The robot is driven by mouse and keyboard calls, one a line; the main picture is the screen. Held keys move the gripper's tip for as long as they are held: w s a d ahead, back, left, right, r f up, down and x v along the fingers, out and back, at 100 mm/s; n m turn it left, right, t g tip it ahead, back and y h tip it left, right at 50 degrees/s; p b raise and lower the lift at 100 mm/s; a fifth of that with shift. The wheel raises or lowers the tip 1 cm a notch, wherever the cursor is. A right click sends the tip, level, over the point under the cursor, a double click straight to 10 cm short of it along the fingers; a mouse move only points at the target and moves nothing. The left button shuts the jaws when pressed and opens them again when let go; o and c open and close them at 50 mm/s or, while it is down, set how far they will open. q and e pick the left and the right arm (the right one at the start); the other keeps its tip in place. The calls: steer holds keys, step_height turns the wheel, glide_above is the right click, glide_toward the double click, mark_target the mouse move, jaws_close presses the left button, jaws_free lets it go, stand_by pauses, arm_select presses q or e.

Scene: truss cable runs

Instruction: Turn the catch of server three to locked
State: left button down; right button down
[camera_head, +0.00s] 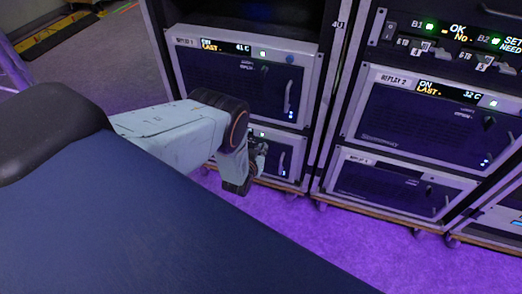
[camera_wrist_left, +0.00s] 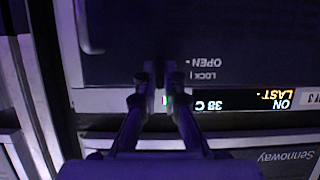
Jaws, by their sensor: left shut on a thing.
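Server three (camera_head: 284,160) is the low unit in the left rack, mostly hidden behind my left arm. In the left wrist view its dark front (camera_wrist_left: 215,35) is upside down, with a lit display (camera_wrist_left: 245,98) reading ON, LAST and 38 C. The words LOCK and OPEN (camera_wrist_left: 203,68) are printed beside the catch. My left gripper (camera_head: 261,149) is at this front. In the left wrist view its fingertips (camera_wrist_left: 156,82) are closed around the dark catch, which they mostly hide; I cannot tell which mark it points to. My right gripper is not in view.
A handle (camera_wrist_left: 90,28) stands out from server three's front. The purple floor (camera_head: 350,235) before the racks is clear.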

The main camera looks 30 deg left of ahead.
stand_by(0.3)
arm_select(q)
steer(key=c, duration=1.5)
jaws_free()
steer(key=shift+o, duration=0.2)
steer(key=shift+s, duration=0.15)
steer(key=v, duration=1.1)
steer(key=shift+s+d+r, duration=0.2)
steer(key=shift+s, duration=0.1)
